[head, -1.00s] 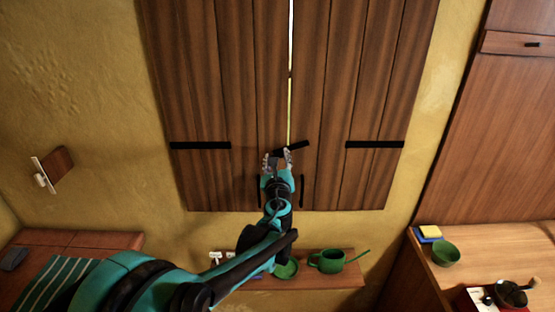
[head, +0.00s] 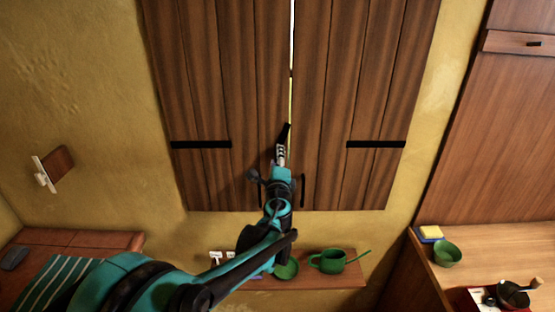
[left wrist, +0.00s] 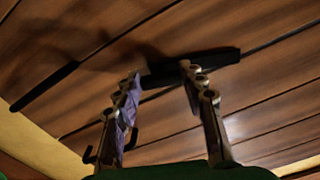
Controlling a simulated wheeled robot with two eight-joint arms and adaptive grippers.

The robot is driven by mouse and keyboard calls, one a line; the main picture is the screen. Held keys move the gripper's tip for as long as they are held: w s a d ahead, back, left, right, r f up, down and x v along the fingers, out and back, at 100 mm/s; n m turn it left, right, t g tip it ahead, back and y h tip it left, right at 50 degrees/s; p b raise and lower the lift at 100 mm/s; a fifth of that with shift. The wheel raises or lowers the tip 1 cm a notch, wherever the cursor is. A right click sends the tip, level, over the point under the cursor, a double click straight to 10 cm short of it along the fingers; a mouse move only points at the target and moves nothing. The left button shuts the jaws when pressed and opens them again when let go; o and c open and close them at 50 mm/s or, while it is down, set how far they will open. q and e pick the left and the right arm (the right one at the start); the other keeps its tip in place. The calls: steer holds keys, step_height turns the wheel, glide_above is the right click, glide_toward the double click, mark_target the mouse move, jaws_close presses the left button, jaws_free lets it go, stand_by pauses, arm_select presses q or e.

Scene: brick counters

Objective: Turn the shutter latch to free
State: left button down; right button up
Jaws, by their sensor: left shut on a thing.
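The shutter latch (head: 286,131) is a short black bar at the seam between two brown wooden shutters (head: 220,90) (head: 345,90). It stands close to upright, its top leaning slightly right. My left gripper (head: 281,152) is at its lower part, shut on it. In the left wrist view the two fingers (left wrist: 160,82) straddle the dark latch bar (left wrist: 218,59), which runs across between their tips and out past the right finger. The fingers and wrist hide the latch's lower end in the head view. My right gripper is not in view.
Black hinge straps (head: 200,145) (head: 376,144) lie across the shutters. A black handle (head: 303,190) is just right of my wrist. Below, a shelf holds a green watering can (head: 327,262) and a green dish (head: 286,270). A counter with a green bowl (head: 447,253) stands at right.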

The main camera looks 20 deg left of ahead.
arm_select(q)
steer(key=shift+n, duration=1.5)
steer(key=c, duration=0.9)
jaws_free()
steer(key=shift+f, duration=0.1)
steer(key=v, duration=1.2)
